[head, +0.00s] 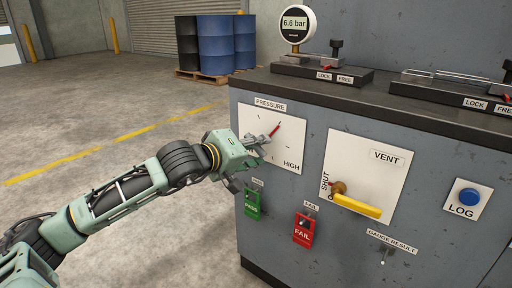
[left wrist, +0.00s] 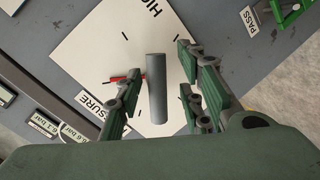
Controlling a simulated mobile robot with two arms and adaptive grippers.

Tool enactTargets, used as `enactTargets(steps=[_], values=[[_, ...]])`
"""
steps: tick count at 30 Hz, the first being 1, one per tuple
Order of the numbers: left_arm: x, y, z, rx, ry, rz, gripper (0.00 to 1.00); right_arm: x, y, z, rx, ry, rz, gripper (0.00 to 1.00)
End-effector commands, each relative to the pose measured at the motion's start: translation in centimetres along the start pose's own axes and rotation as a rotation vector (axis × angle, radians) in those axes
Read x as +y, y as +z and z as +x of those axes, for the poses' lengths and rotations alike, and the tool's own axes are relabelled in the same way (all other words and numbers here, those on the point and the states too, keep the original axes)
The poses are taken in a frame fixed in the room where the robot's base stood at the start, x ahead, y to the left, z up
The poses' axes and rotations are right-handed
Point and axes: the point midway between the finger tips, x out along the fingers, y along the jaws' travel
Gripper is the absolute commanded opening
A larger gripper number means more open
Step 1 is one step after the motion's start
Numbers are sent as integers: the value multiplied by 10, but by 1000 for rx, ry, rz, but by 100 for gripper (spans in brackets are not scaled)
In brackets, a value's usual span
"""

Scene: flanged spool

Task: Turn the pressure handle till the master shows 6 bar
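The master gauge (head: 295,25) stands on the bench and reads 6.6 bar. The white PRESSURE panel (head: 290,150) is on the cabinet front, with a red pointer (head: 274,130) and a HIGH mark. In the left wrist view the pressure handle (left wrist: 156,90) is a grey bar standing out from the panel; the red pointer (left wrist: 128,76) shows beside it. My left gripper (head: 258,148) is at the panel and largely hides the handle in the head view. In the left wrist view its fingers (left wrist: 160,98) are apart, one on each side of the handle, with gaps visible. My right gripper is not in view.
Right of the panel is the VENT panel with a yellow lever (head: 357,205). Below hang a green PASS tag (head: 252,204) and a red FAIL tag (head: 303,230). A blue LOG button (head: 469,197) is far right. Drums (head: 216,48) stand behind; the floor at left is clear.

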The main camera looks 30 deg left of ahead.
Motion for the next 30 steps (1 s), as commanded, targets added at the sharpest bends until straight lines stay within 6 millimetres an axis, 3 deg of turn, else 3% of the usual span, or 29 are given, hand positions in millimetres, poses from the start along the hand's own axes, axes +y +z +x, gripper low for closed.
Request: enactTargets(steps=[11,30], values=[[0,-3,-7,6,2,0,35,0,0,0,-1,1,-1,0],[0,0,-61,1,2,0,35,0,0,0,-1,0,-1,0]])
